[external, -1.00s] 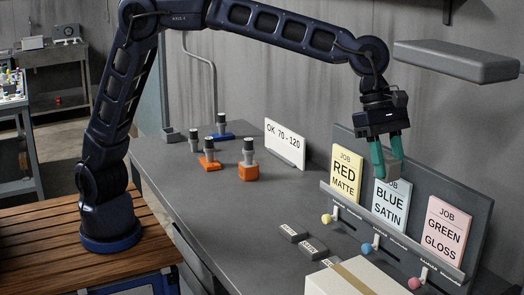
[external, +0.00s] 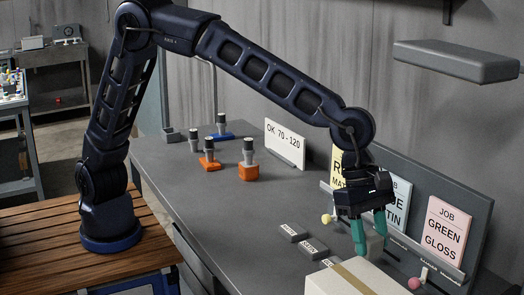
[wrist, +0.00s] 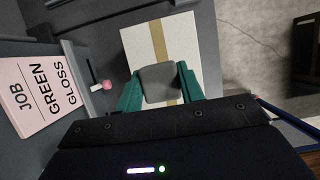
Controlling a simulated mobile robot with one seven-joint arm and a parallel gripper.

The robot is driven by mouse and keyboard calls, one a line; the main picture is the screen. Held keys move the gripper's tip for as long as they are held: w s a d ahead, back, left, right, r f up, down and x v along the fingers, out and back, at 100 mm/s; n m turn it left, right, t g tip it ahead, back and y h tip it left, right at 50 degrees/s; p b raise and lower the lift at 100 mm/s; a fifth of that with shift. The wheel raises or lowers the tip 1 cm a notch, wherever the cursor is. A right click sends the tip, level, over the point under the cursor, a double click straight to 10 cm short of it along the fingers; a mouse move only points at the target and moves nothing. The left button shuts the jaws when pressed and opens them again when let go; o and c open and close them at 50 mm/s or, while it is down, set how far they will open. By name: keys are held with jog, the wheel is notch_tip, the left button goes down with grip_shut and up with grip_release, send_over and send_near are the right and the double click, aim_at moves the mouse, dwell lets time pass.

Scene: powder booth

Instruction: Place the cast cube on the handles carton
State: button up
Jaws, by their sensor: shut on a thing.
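My gripper (external: 371,234) is low over the right part of the bench, its green fingers pointing down. It is shut on a grey cube, the cast cube (external: 375,247), which also shows between the fingers in the wrist view (wrist: 160,83). A pale carton with a tan tape strip (external: 345,279) stands at the front right edge of the bench. In the wrist view the carton (wrist: 138,43) lies beyond and below the cube. No carton writing is readable.
Job cards stand in a rack behind the gripper, including the pink GREEN GLOSS card (external: 446,231). Small coloured knobs, one pink (external: 414,283), sit before it. Small labelled blocks (external: 313,247) lie left of the carton. An OK 70 - 120 sign (external: 285,144) stands farther back.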

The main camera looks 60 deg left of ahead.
jog(key=shift+f, duration=4.3)
jog(key=shift+f, duration=0.1)
jog(key=o, duration=1.1)
jog(key=v, duration=1.2)
jog(key=shift+a, duration=0.15)
